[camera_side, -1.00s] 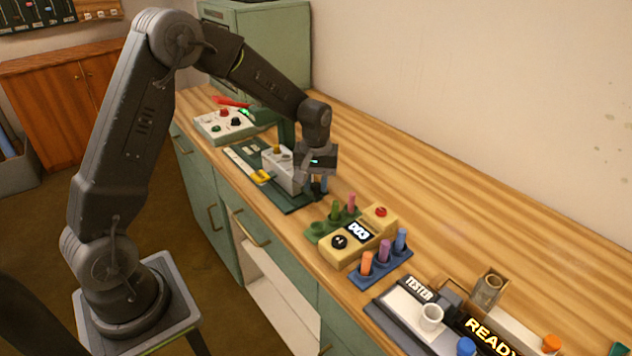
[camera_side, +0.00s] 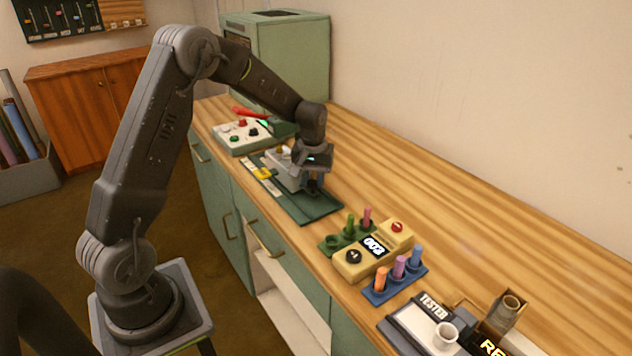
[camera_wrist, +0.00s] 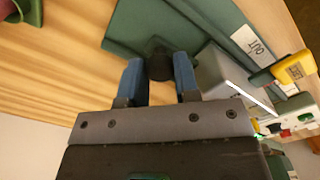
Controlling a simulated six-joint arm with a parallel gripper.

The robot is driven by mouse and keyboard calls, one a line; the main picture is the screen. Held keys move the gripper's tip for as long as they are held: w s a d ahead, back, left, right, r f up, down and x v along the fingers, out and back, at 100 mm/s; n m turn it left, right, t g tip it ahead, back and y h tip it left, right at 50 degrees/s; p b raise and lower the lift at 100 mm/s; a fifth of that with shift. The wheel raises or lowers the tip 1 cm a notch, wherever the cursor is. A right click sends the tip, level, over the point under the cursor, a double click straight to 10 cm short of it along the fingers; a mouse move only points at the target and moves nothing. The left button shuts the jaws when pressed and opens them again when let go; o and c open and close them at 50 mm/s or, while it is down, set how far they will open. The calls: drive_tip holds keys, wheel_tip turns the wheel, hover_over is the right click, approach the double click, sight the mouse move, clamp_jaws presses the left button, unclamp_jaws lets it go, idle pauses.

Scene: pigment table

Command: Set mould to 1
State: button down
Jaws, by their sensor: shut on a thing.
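The mould is a light grey block (camera_side: 283,172) on a dark green base plate (camera_side: 308,208), with a yellow pointer (camera_side: 263,173) beside a pale scale strip (camera_side: 249,163). My gripper (camera_side: 313,187) is low at the block's near right end. In the wrist view its blue fingertips (camera_wrist: 159,80) are on either side of a dark round handle (camera_wrist: 159,62), shut on it. There the grey block (camera_wrist: 222,74) and the yellow pointer (camera_wrist: 290,70) lie to the right. The scale's marks are too small to read, and my gripper partly hides the block.
A white button panel (camera_side: 232,140) stands behind the base plate. In front are a yellow dial box (camera_side: 350,262), a green peg rack (camera_side: 331,243), a blue peg rack (camera_side: 383,293) and a tester (camera_side: 408,318) with a white cup (camera_side: 446,335).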

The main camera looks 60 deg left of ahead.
drive_tip(key=c, duration=0.9)
unclamp_jaws()
drive_tip(key=shift+o, duration=0.2)
drive_tip(key=shift+r, duration=0.1)
wheel_tip(320, 180, up, 14)
drive_tip(key=shift+f, duration=0.2)
